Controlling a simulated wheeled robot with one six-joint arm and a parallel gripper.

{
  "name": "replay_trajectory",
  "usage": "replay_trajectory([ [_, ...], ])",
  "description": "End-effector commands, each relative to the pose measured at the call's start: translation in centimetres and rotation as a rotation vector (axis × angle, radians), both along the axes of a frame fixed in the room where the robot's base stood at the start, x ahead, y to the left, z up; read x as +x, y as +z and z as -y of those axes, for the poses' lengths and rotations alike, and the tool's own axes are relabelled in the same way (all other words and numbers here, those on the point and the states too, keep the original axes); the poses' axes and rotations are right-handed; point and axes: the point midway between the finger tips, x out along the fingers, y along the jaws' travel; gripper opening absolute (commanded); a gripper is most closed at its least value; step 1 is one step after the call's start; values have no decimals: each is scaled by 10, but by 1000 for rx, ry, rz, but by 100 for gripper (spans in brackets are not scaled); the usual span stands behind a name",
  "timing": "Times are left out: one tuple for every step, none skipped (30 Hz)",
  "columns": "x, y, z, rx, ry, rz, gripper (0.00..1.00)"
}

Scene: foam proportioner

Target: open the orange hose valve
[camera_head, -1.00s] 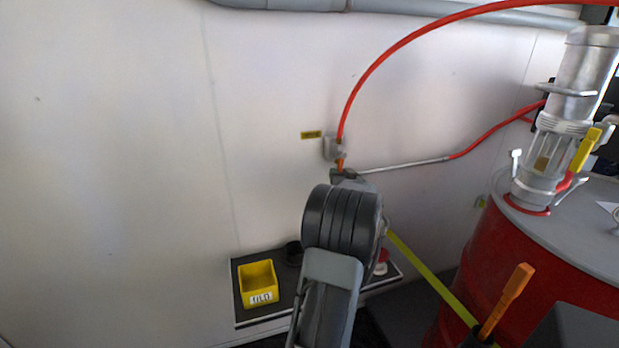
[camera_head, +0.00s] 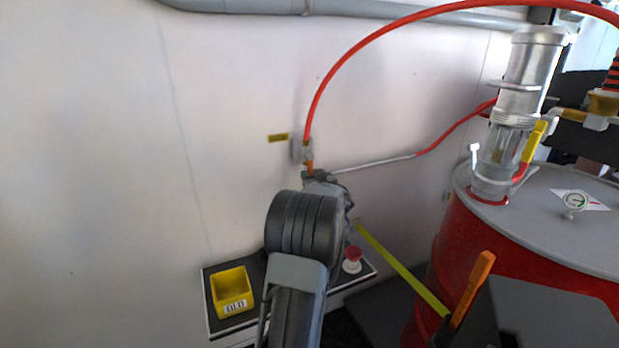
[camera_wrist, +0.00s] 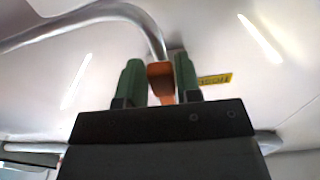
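The small orange valve handle (camera_head: 310,167) sits on the wall below the red hose, beside a metal pipe. It also shows in the wrist view (camera_wrist: 160,80). My gripper (camera_wrist: 159,82) has its two green fingers on either side of the orange handle. The fingers lie very close to its sides; I cannot tell whether they press on it. In the head view my gripper (camera_head: 315,177) is at the valve, mostly hidden behind my own wrist.
A yellow label (camera_head: 278,137) is on the wall left of the valve. A yellow bin (camera_head: 232,290) and a red button (camera_head: 352,259) are on a low dark shelf. A red drum (camera_head: 450,250) stands at right. An orange handle (camera_head: 472,290) and yellow-green strip (camera_head: 400,270) are in front.

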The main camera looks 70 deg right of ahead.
Motion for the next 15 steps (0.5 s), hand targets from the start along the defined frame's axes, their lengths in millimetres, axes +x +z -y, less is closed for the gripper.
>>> replay_trajectory([
  [1, 0, 0, 0, 1, 0, 37],
  [1, 0, 0, -1, 2, 1, 39],
  [1, 0, -1, -1, 3, 1, 43],
  [1, 0, -1, -1, 3, 0, 46],
  [2, 0, -1, -2, 4, 0, 49],
  [2, 1, -1, -2, 4, 0, 49],
  [2, 1, -1, -2, 5, 0, 49],
  [2, 1, -1, -2, 5, 1, 49],
  [2, 1, -1, -2, 5, 1, 49],
  [2, 1, -1, -2, 5, 1, 49],
  [2, 1, -1, -2, 5, 1, 49],
  [2, 1, -1, -2, 5, 1, 49],
  [1, 1, -2, -3, 5, 0, 49],
  [0, 1, -3, -3, 5, 0, 49],
  [-3, 2, -5, -3, 4, 0, 49],
])
